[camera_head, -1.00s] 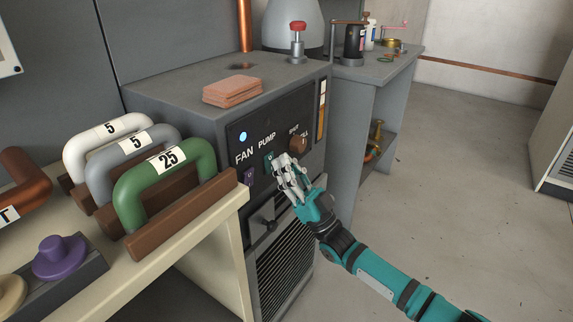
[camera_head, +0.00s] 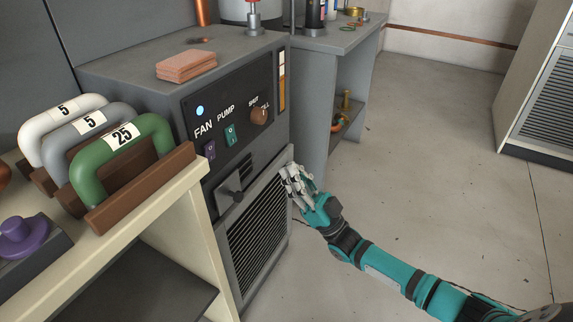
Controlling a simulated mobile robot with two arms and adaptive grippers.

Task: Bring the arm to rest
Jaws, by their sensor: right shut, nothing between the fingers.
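My right gripper (camera_head: 291,181) is shut and empty, in front of the right edge of the grey cabinet (camera_head: 130,72), beside its louvred lower panel. My teal right arm (camera_head: 395,272) runs from there to the lower right corner. The cabinet's dark panel carries a lit blue-white lamp (camera_head: 199,110), a purple FAN switch (camera_head: 210,150), a teal PUMP switch (camera_head: 230,134) and a brown knob (camera_head: 259,116). All of these show clear of the gripper. I cannot tell whether the fingers touch the cabinet. My left gripper is not in view.
A cream bench (camera_head: 160,213) at the left holds white, grey and green (camera_head: 88,183) handles and a purple knob (camera_head: 25,236). A grey side table (camera_head: 335,42) stands behind the cabinet. The floor (camera_head: 440,150) to the right is open, up to a rack (camera_head: 545,100).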

